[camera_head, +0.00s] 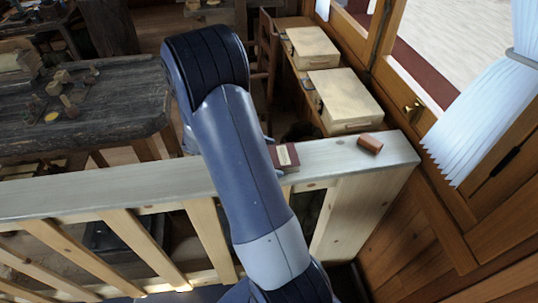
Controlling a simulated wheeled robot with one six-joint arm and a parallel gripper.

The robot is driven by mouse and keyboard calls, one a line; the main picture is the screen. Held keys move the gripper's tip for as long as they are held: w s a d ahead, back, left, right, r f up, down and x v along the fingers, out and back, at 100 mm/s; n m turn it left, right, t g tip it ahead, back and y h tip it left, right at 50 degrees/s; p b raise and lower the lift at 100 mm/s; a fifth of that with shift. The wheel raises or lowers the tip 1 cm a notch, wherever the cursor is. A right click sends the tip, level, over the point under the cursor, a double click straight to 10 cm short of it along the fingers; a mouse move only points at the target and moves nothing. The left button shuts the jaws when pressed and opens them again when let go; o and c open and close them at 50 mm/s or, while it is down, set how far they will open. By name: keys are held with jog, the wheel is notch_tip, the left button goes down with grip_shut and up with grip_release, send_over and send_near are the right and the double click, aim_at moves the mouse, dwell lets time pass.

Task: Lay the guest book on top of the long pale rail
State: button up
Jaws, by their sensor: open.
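The guest book (288,156) is dark red with a pale label. It lies flat on the top of the long pale rail (110,190), towards its right part, and its left side is hidden behind my arm. The rail runs across the view from the left edge to the wooden wall at the right. My gripper (275,158) is mostly hidden behind my arm. Only small grey-blue slivers of it show by the book's left side, at its far and near edges. It is open, and whether it touches the book cannot be seen.
Two pale boxes (345,98) stand on a bench behind. A dark workbench (80,105) with small parts is at the left. The rail's left stretch is clear.

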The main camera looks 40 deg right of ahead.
jog(key=shift+r, duration=0.1)
jog(key=b+v, duration=0.1)
jog(key=v, duration=1.1)
jog(key=x, duration=1.2)
jog(key=shift+s+d+f+p, duration=0.1)
jog(key=shift+s+f+p, duration=0.05)
jog(key=shift+f+p, duration=0.25)
notch_tip(320, 180, up, 3)
jog(key=shift+r, duration=0.75)
jog(key=shift+f, duration=0.1)
